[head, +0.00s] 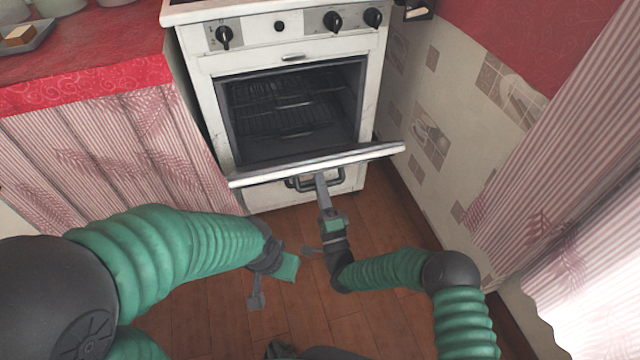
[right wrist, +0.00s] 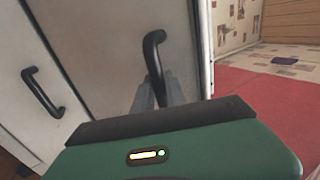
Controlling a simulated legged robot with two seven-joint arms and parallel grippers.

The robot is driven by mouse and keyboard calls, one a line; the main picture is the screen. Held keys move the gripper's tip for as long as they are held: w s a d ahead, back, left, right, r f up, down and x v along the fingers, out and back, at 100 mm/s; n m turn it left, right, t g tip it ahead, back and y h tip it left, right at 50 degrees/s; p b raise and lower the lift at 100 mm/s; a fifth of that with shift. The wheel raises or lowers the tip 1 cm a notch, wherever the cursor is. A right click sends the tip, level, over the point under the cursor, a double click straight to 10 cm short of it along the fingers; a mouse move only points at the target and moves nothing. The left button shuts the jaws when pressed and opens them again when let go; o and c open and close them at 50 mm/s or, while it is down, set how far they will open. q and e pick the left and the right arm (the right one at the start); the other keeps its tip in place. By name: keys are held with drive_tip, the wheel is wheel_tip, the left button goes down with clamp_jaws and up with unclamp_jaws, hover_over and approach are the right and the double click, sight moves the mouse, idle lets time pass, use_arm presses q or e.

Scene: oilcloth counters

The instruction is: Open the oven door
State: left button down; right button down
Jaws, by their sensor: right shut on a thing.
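The white oven (head: 285,60) stands at the back, with racks showing inside its dark cavity (head: 290,110). Its door (head: 318,163) is tilted down and outward, partly open, and I see mostly its top edge. The dark door handle (head: 301,184) is on the door's front face; it also shows in the right wrist view (right wrist: 153,55). My right gripper (head: 322,184) is at the handle, with its fingers shut on it. My left gripper (head: 273,284) hangs over the floor, left of the right one and clear of the oven; its finger gap is unclear.
A lower handle (right wrist: 43,93) shows in the right wrist view. A counter with a red cloth (head: 90,65) and striped curtain stands left of the oven. A tiled wall (head: 440,110) and a striped curtain (head: 560,140) are on the right. Wooden floor (head: 345,318) lies in front.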

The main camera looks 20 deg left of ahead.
drive_tip(key=c, duration=1.4)
unclamp_jaws()
